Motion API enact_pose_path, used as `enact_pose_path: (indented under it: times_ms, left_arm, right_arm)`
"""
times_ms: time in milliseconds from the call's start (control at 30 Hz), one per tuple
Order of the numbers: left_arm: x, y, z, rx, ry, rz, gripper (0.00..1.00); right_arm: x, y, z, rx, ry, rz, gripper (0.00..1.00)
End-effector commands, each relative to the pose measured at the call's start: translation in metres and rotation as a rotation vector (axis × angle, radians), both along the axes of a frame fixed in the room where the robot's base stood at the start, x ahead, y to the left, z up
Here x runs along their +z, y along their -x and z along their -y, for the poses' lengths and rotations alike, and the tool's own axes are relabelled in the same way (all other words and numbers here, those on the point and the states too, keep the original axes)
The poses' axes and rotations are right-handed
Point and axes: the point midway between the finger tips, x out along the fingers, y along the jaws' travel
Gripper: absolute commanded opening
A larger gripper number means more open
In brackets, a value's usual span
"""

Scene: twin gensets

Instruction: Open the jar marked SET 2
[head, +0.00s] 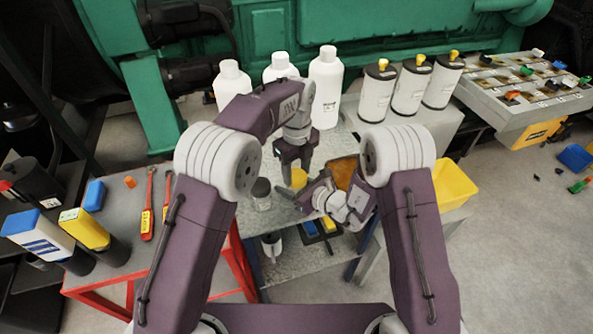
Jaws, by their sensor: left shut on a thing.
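My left gripper (293,163) points down over the grey bench (286,208) in the middle of the head view. It is shut on a small yellow thing (299,177), mostly hidden by the fingers. My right gripper (307,198) comes in from the right, low beside the yellow thing; its jaw gap is unclear. A small grey jar (261,196) with a dark top stands upright left of the grippers. Three white canisters with black lids and yellow knobs, a left one (376,98), a middle one (410,90) and a right one (442,84), stand behind. I cannot read SET 2 on anything.
Several white bottles (325,90) stand at the back of the bench. A yellow bin (453,184) is at right, and a tray of small parts (525,88) lies beyond. A red-framed table (120,215) at left holds tools and containers. A lower shelf (300,258) holds more items.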

Motion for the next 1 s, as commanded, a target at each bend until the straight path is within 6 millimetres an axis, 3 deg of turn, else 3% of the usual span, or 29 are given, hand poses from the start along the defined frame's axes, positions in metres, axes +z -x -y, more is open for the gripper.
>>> enact_pose_path:
  times_ms: [67,300,400,767,800,867,1000]
  left_arm:
    - [0.0002,-0.0001,0.0001,0.07,0.0,0.0,0.0]
    - [0.0006,-0.0001,0.0002,0.63,0.001,0.001,0.0]
    - [0.0007,-0.0002,0.0002,0.791,0.001,0.001,0.0]
    - [0.0008,-0.0002,0.0002,0.873,0.001,0.001,0.0]
    - [0.0008,-0.0002,0.0002,0.873,0.001,0.001,0.56]
    - [0.0008,-0.0001,0.0003,0.872,0.001,0.001,0.69]
    - [0.0006,0.0002,0.0003,0.872,0.0,0.0,0.69]
  right_arm:
    - [-0.0001,0.0,0.0,0.0,0.0,0.0,0.0]
    - [-0.0001,0.0,0.0,0.0,0.0,0.0,0.0]
    - [-0.0001,0.0,0.0,0.0,0.0,0.0,0.0]
    - [-0.0002,0.0001,0.0,0.0,0.0,0.0,0.0]
    - [-0.0002,0.0001,0.0,0.0,0.0,0.0,0.0]
    - [-0.0002,0.0001,0.0,0.0,0.0,0.0,0.0]
    - [0.0001,-0.0001,0.0,0.0,0.0,0.0,0.0]
